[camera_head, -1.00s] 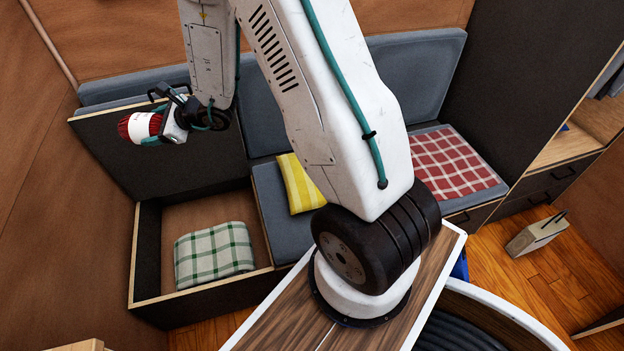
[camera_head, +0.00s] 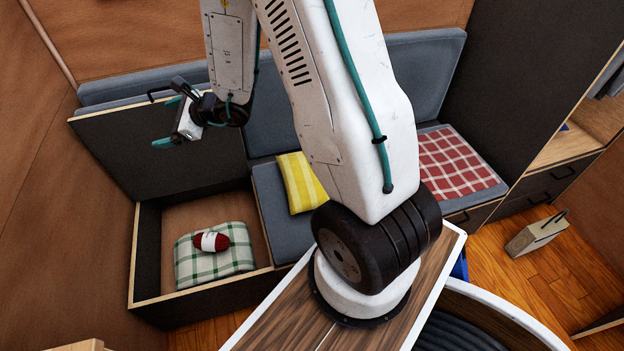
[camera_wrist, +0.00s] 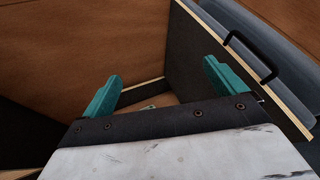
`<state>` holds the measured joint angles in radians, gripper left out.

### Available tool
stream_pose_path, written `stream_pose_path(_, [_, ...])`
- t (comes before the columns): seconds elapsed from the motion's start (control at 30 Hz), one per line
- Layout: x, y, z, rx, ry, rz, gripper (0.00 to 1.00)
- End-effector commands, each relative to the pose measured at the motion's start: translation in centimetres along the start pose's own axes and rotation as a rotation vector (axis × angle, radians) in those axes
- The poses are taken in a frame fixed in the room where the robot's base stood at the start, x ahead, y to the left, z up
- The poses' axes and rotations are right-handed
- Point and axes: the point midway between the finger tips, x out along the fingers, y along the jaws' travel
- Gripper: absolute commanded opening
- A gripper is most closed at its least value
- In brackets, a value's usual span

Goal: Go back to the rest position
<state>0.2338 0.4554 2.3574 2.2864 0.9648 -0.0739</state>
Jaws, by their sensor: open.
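My gripper (camera_head: 168,120) is open and empty in the head view, in front of the raised lid of the bench box. Its two teal fingers stand apart in the wrist view (camera_wrist: 160,88), with nothing between them. A red yarn skein with a white band (camera_head: 211,241) lies below it on a folded green-and-white checked cloth (camera_head: 196,268) inside the open bench box (camera_head: 146,250). My arm reaches up and left from its base in the middle of the head view.
The raised lid (camera_head: 150,150) with its black handle (camera_wrist: 262,62) is close to my gripper. A yellow cushion (camera_head: 300,182) and a red checked cushion (camera_head: 450,165) lie on the bench. A wooden block-like object (camera_head: 537,233) stands on the floor at right.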

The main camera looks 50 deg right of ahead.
Motion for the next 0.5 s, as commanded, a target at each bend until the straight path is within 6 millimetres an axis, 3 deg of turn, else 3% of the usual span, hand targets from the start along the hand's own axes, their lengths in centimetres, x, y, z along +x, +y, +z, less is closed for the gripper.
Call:
stream_pose_path(0.2, [-2.6,-0.1,0.0,0.001,0.0,-0.002,0.96])
stream_pose_path(0.5, [-3.0,0.0,0.0,0.001,0.0,0.0,0.96])
